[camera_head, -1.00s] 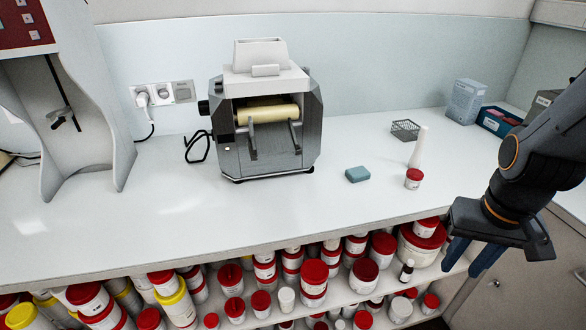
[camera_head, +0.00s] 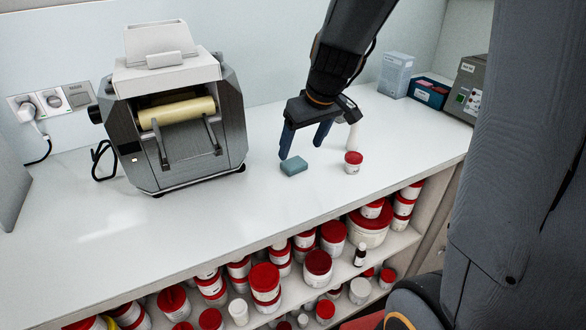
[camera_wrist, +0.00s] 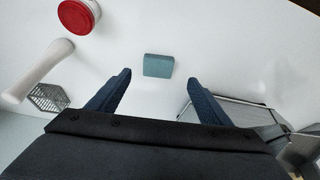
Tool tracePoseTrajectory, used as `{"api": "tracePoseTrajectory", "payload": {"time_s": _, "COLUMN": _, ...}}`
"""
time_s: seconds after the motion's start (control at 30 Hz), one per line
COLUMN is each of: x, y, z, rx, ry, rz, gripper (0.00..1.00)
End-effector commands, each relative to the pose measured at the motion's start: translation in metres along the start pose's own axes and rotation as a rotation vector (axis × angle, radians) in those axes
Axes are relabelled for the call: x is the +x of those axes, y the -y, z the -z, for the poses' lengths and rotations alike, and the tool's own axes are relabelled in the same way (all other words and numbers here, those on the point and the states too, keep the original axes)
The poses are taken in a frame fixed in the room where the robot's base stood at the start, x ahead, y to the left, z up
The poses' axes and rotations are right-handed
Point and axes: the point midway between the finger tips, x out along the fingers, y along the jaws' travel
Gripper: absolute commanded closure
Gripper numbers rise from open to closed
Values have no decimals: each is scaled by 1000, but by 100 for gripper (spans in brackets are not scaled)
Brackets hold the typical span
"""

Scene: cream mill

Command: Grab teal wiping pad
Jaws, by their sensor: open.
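The teal wiping pad (camera_head: 294,166) lies flat on the white counter, between the roller mill and a small red-lidded jar. My gripper (camera_head: 300,154) is above the counter beside and behind the pad, fingers pointing down, open and empty. In the wrist view the pad (camera_wrist: 158,65) lies ahead of the fingertips, centred sideways between the two blue fingers of my gripper (camera_wrist: 158,78). Nothing is between the fingers.
A red-lidded jar (camera_head: 352,162) stands right of the pad, with a white pestle-like piece (camera_head: 352,136) behind it. The wire basket (camera_wrist: 48,97) shows in the wrist view. The mill (camera_head: 180,130) stands left. Counter in front of the pad is clear.

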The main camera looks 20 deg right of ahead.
Motion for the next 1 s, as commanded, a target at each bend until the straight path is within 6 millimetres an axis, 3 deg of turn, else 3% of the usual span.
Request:
{"api": "tracePoseTrajectory", "payload": {"time_s": 0.1, "x": 7, "y": -4, "z": 8, "rx": -19, "ry": -14, "rz": 1, "gripper": 27}}
{"api": "tracePoseTrajectory", "payload": {"time_s": 0.47, "x": 36, "y": -6, "z": 7, "rx": -15, "ry": -14, "rz": 0, "gripper": 27}}
{"api": "tracePoseTrajectory", "payload": {"time_s": 0.8, "x": 76, "y": -6, "z": 5, "rx": -13, "ry": -14, "rz": -2, "gripper": 27}}
{"api": "tracePoseTrajectory", "payload": {"time_s": 1.0, "x": 78, "y": -7, "z": 6, "rx": -15, "ry": -15, "rz": -3, "gripper": 27}}
